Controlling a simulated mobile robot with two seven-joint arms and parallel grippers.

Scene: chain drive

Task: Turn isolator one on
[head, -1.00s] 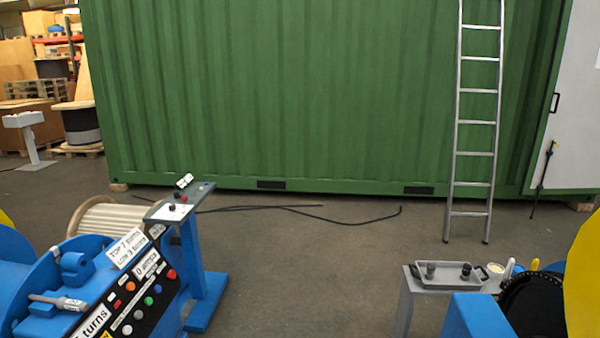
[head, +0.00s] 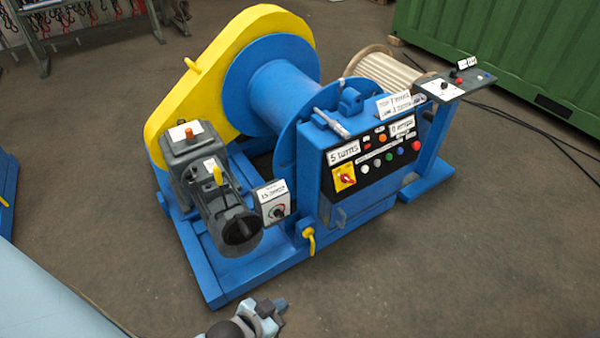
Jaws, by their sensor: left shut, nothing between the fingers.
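A blue winch (head: 275,85) with a yellow chain guard (head: 170,95) fills the middle of the head view. Its black control panel (head: 375,150) carries a yellow square plate with a red rotary knob (head: 344,177), which looks like an isolator switch. I cannot read a number on it, and the knob's exact position is too small to tell. My left gripper (head: 272,312) is at the bottom edge, shut and empty, well below and in front of the panel and touching nothing. My right gripper is not in view.
A grey motor and gearbox (head: 215,180) and a small box with a dial (head: 274,202) stand left of the panel. A yellow hook-shaped handle (head: 309,238) sticks out low at the front. A pedestal (head: 455,85) stands at the right. The floor (head: 480,260) at lower right is clear.

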